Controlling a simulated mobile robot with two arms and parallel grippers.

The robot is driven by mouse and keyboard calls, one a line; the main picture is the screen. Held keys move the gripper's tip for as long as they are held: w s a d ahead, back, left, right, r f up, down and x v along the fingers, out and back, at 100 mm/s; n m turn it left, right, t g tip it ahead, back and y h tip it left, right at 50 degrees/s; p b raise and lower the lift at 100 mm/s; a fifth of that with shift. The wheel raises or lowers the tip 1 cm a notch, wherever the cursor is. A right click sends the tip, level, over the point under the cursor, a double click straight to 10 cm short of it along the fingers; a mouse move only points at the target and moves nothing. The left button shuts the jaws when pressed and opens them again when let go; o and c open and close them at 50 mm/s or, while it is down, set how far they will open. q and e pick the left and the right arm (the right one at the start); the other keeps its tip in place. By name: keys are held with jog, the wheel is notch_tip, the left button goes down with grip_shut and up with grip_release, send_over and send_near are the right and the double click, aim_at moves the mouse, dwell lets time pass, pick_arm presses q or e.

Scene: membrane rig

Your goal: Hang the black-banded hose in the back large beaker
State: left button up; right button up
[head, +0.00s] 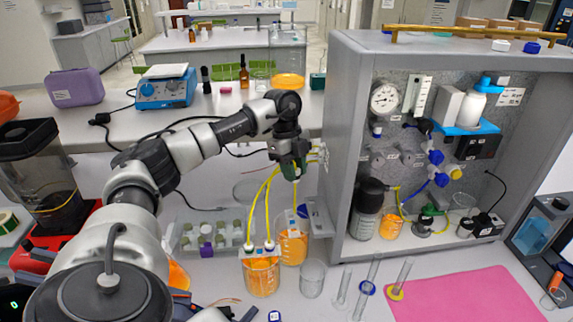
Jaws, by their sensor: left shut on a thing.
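My left gripper (293,168) is beside the left wall of the grey rig, above the beakers, and is shut on a yellow hose. The hose (296,196) runs down from the jaws toward the back large beaker (292,247), which holds orange liquid. A blue-and-white piece shows at that beaker's rim. I cannot make out a black band, as the jaws and the small size hide it, nor whether the hose end is inside the glass. Two other yellow hoses (262,200) curve down into the front large beaker (262,278), also with orange liquid. My right gripper is not in view.
An empty glass beaker (312,278) stands right of the front beaker. Several glass cylinders (366,290) stand farther right, by a pink mat (465,295). A rack of capped bottles (215,238) is left of the beakers. The rig (338,130) rises close on the right.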

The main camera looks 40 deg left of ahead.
pick_arm(q)
jog(key=shift+f+b, duration=0.4)
jog(key=shift+f, duration=0.25)
notch_tip(320, 180, down, 2)
jog(key=shift+s+a+b, duration=0.1)
jog(key=shift+b, duration=0.75)
notch_tip(320, 180, down, 2)
jog(key=shift+b, duration=0.8)
